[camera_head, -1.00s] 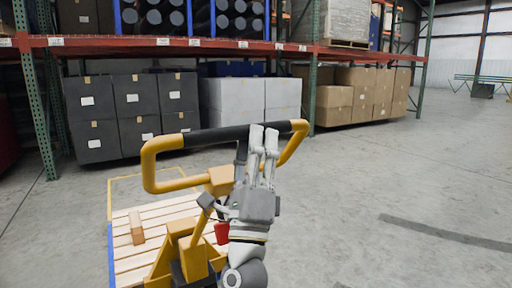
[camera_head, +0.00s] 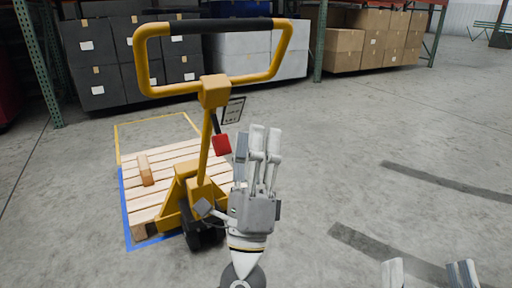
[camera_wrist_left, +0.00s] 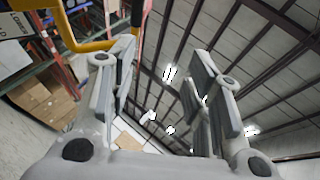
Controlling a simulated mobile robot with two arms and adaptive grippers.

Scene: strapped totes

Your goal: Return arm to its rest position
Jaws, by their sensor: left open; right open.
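My left gripper (camera_head: 258,140) points up, away from me, in the head view, with its fingers apart and nothing between them. In the left wrist view its open fingers (camera_wrist_left: 165,62) show against the ceiling. It is in front of and to the right of the yellow pallet jack (camera_head: 206,150) in the picture. The jack's black-gripped handle (camera_head: 220,25) stands clear above the gripper. Part of the yellow handle (camera_wrist_left: 90,45) also shows in the left wrist view. My right gripper (camera_head: 428,268) shows only its fingertips at the bottom edge; they are spread and empty.
Dark totes (camera_head: 95,60), white boxes (camera_head: 240,55) and brown cartons (camera_head: 345,48) stand under the rack. The floor on the right is clear.

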